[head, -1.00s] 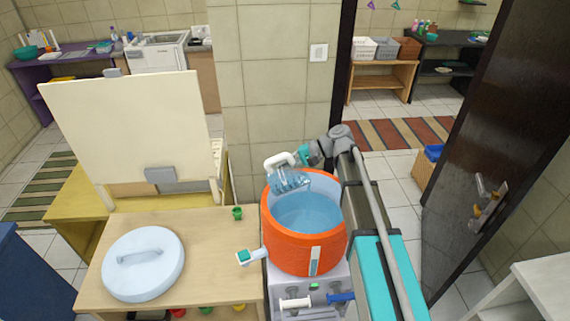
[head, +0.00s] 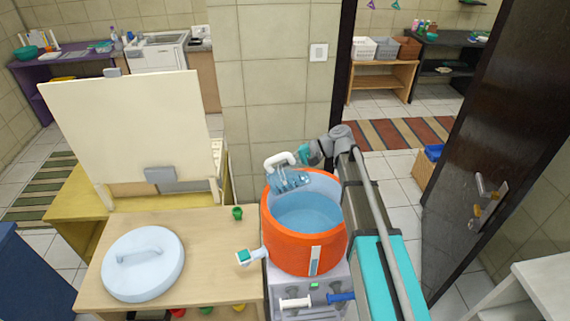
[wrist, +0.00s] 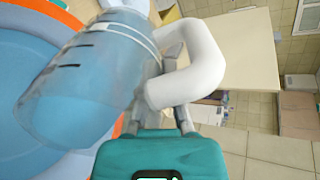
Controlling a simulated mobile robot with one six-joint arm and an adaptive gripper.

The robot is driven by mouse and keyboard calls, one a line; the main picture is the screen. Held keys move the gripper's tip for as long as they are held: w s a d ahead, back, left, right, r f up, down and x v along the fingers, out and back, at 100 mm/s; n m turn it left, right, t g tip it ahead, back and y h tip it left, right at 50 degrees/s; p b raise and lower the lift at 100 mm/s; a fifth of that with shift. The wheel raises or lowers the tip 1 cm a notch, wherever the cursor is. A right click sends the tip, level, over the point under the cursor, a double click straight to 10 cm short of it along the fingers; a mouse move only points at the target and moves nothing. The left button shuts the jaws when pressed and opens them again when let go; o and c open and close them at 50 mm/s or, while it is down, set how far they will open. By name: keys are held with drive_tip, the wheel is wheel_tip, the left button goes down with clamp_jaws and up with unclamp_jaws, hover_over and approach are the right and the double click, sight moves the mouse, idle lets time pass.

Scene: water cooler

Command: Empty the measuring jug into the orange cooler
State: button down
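The orange cooler (head: 300,251) stands open on a grey stand, with blue water (head: 305,212) inside. The measuring jug (head: 288,181) is clear and bluish with a white handle. It is tilted over the cooler's far left rim. In the wrist view the jug (wrist: 85,85) slants across the cooler's opening, and its handle (wrist: 195,65) points away from the cooler. My gripper (head: 306,155) is at the handle; in the wrist view its fingers (wrist: 172,90) are closed around the handle's near part. I cannot tell how much water is left in the jug.
The round pale lid (head: 143,264) lies on the wooden table (head: 215,275) to the left. A small green cup (head: 237,213) stands near the table's back edge. A tiled wall stands behind, and a dark door (head: 480,150) at right.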

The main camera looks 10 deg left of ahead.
drive_tip(key=shift+w+d+f+g+y+b, duration=0.1)
drive_tip(key=shift+d+f+g+y+b, duration=0.3)
drive_tip(key=shift+b, duration=0.6)
drive_tip(key=shift+w+d+t+y+b, duration=0.1)
drive_tip(key=shift+d+y+b, duration=0.1)
drive_tip(key=shift+y+b, duration=0.6)
drive_tip(key=shift+w+d+f+g+y+b, duration=0.1)
drive_tip(key=shift+d+f+g+y+b, duration=0.15)
drive_tip(key=shift+b, duration=0.95)
idle(5.0)
